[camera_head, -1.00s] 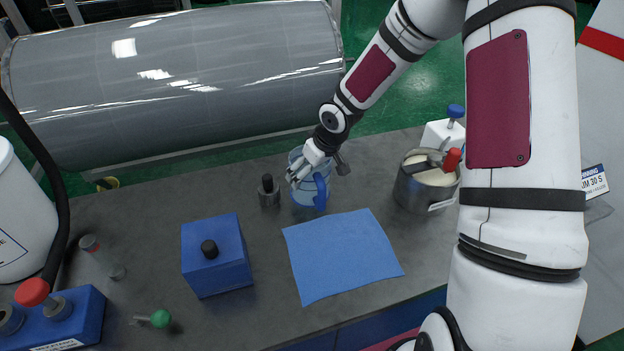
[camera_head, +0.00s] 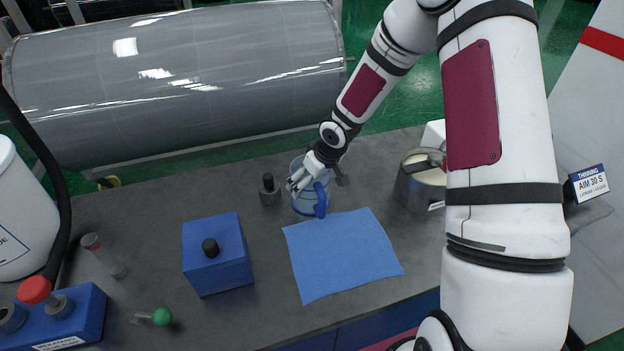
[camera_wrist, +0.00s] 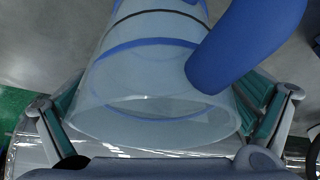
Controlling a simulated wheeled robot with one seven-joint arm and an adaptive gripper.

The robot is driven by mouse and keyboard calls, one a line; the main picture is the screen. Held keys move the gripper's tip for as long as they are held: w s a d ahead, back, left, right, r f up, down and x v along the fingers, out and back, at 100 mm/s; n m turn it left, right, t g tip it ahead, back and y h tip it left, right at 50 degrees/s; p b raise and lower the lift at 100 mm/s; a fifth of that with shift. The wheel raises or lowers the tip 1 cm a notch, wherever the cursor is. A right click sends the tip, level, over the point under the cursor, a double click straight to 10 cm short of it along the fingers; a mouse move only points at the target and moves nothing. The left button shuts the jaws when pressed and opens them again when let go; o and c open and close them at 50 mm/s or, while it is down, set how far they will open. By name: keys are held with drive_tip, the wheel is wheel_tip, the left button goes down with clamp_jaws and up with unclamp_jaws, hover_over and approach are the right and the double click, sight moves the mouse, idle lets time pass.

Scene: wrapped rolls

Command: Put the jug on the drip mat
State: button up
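The jug (camera_head: 300,206) is clear and bluish with blue bands and a blue handle. It stands upright on the grey bench, just behind the blue drip mat (camera_head: 345,262). The mat lies flat and bare. My gripper (camera_head: 317,180) is at the jug from above, with a finger on either side of it. In the wrist view the jug's rim (camera_wrist: 150,135) lies between the teal-padded fingers and the thick blue handle (camera_wrist: 245,45) rises at upper right. The fingers look spread, with a narrow gap at the right; contact at the left is unclear.
A blue box (camera_head: 218,262) with a black knob is left of the mat. A metal pot (camera_head: 413,193) stands to the right, partly behind my arm. A green-knobbed item (camera_head: 160,317) lies at front left.

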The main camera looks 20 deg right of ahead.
drive_tip(key=p+v, duration=0.1)
drive_tip(key=v, duration=1.1)
drive_tip(key=shift+r, duration=0.3)
drive_tip(key=s+r+m+h, duration=0.2)
drive_tip(key=s+r+h, duration=0.2)
drive_tip(key=s+r, duration=1.15)
drive_tip(key=s+a+r+m+y, duration=0.1)
drive_tip(key=s+r, duration=0.3)
drive_tip(key=s, duration=0.2)
drive_tip(key=s+a+r+m+t+y, duration=0.1)
drive_tip(key=s+r, duration=0.3)
drive_tip(key=s, duration=0.3)
drive_tip(key=shift+s+a, duration=0.15)
drive_tip(key=shift+a, duration=0.15)
